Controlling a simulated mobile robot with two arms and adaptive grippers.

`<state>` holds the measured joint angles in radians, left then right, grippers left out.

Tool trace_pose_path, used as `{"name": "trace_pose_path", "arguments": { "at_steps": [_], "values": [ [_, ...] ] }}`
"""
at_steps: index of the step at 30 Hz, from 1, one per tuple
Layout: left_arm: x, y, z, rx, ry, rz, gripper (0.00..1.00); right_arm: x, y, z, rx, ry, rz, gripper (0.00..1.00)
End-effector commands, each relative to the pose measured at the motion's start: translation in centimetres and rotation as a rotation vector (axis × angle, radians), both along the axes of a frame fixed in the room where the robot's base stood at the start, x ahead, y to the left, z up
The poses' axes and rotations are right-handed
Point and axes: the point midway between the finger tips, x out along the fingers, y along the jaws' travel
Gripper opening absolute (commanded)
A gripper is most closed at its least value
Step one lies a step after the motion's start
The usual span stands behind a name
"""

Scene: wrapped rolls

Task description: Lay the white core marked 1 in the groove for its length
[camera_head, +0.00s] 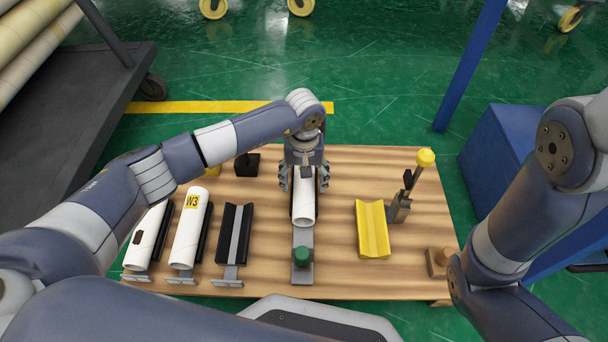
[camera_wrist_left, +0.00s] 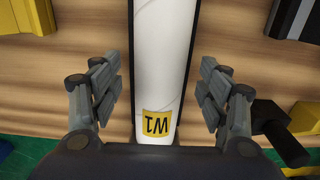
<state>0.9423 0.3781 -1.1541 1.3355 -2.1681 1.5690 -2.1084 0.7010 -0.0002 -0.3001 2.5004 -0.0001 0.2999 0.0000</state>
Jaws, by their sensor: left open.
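A white core (camera_head: 303,205) lies lengthwise on a narrow grey fixture with a green knob (camera_head: 302,256) at its near end. In the left wrist view the core (camera_wrist_left: 163,60) carries a yellow label that appears to read W1, upside down. My left gripper (camera_head: 304,178) is open over the core's far part, with its fingers (camera_wrist_left: 160,100) on either side and gaps showing between them and the core. An empty black groove (camera_head: 245,225) stands to the left. Two more grooves at the left hold white cores, one marked W3 (camera_head: 191,222). My right gripper is out of view.
A yellow V-shaped block (camera_head: 372,230) and a grey clamp with a yellow knob (camera_head: 425,158) stand on the right of the wooden table (camera_head: 338,272). A black post (camera_head: 247,165) stands behind the grooves. Blue box (camera_head: 500,150) is right of the table.

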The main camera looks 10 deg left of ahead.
Motion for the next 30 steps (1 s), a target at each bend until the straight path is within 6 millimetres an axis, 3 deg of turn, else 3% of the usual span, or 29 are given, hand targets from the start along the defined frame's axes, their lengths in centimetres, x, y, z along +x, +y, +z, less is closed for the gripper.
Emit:
{"name": "trace_pose_path", "arguments": {
  "at_steps": [12,19,30],
  "values": [
    [-0.03,-0.05,-0.76,-0.001,0.001,0.000,0.69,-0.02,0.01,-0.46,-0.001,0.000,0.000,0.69],
    [-0.03,-0.05,-0.76,-0.001,0.001,0.000,0.19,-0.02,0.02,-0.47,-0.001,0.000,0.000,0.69],
    [-0.43,-0.10,-0.69,0.000,0.001,0.000,0.19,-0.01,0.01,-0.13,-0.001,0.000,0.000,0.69]
  ]
}}
